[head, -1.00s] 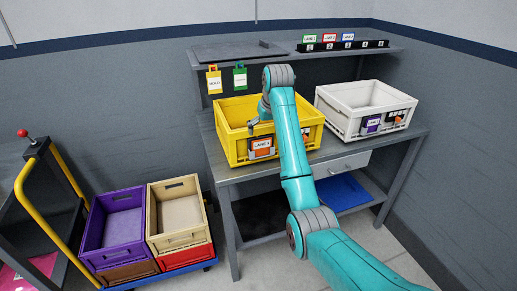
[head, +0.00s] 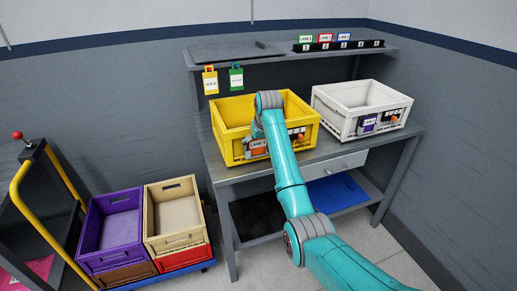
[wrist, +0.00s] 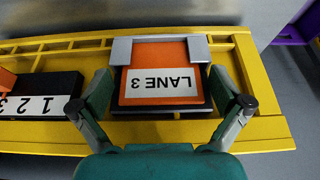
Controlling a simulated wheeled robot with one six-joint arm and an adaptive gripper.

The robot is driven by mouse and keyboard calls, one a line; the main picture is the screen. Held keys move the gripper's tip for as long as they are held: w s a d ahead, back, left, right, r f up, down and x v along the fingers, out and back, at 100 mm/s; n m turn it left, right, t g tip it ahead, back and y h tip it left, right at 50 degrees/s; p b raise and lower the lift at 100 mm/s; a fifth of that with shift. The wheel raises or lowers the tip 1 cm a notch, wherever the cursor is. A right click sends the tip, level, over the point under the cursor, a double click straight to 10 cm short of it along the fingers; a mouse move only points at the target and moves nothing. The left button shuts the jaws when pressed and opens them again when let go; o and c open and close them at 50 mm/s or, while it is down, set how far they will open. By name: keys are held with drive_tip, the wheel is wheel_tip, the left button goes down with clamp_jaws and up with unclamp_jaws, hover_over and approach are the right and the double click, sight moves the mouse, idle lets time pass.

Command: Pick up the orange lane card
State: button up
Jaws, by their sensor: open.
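The orange lane card (wrist: 163,60) shows in the wrist view with a white "LANE 3" label, upside down in the picture. It sits in a grey holder (wrist: 121,52) on the front of the yellow crate (wrist: 270,128). My gripper (wrist: 163,95) is open, with one finger on each side of the card; I cannot tell whether they touch it. In the head view the card (head: 258,152) is on the front of the yellow crate (head: 231,106), partly hidden by my arm. My gripper is mostly hidden there.
A white crate (head: 339,119) with a purple card stands right of the yellow one on the workbench (head: 330,153). A black numbered strip (wrist: 45,92) is beside the card. Yellow and green tags hang from the shelf (head: 222,60). Purple and tan crates stand lower left.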

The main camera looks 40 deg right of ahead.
drive_tip(key=c, duration=1)
